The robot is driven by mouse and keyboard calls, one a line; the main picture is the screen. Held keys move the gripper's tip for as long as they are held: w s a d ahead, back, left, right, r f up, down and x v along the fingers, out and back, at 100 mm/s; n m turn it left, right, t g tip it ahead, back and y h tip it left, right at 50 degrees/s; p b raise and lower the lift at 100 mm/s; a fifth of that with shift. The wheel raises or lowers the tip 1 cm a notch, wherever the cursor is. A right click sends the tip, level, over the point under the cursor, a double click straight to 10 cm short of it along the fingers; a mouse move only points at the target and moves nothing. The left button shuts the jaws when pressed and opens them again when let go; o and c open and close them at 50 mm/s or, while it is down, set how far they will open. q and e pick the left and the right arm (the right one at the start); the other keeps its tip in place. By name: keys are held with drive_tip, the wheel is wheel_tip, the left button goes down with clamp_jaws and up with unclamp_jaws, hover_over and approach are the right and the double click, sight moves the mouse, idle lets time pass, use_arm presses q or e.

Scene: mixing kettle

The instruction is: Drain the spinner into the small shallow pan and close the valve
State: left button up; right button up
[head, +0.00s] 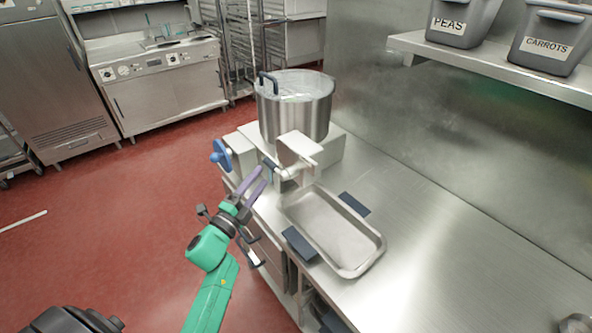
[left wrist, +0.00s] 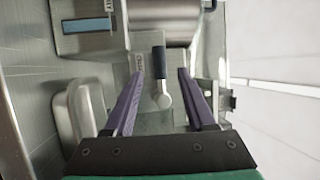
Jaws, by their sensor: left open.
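The spinner (head: 296,112) is a steel kettle with a dark handle on its rim, standing on a pale base at the back of the counter. Its pale outlet valve (head: 297,152) sticks out at the front. The shallow steel pan (head: 375,262) lies below and in front of the outlet; its visible floor looks bare. My left gripper (head: 263,176) is open beside the valve. In the left wrist view, a dark-gripped valve lever (left wrist: 158,66) with a round metal end shows between the spread purple fingers (left wrist: 161,78); contact is not clear. My right gripper is out of view.
Dark blue pads (head: 353,204) sit along both long sides of the pan. A blue knob (head: 220,155) projects left of the base. Red floor is open at left.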

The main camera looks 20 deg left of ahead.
sight(270, 165)
use_arm(q)
drive_tip(key=shift+b+x, duration=0.4)
drive_tip(key=shift+x, duration=2.75)
drive_tip(key=shift+w, duration=0.15)
clamp_jaws()
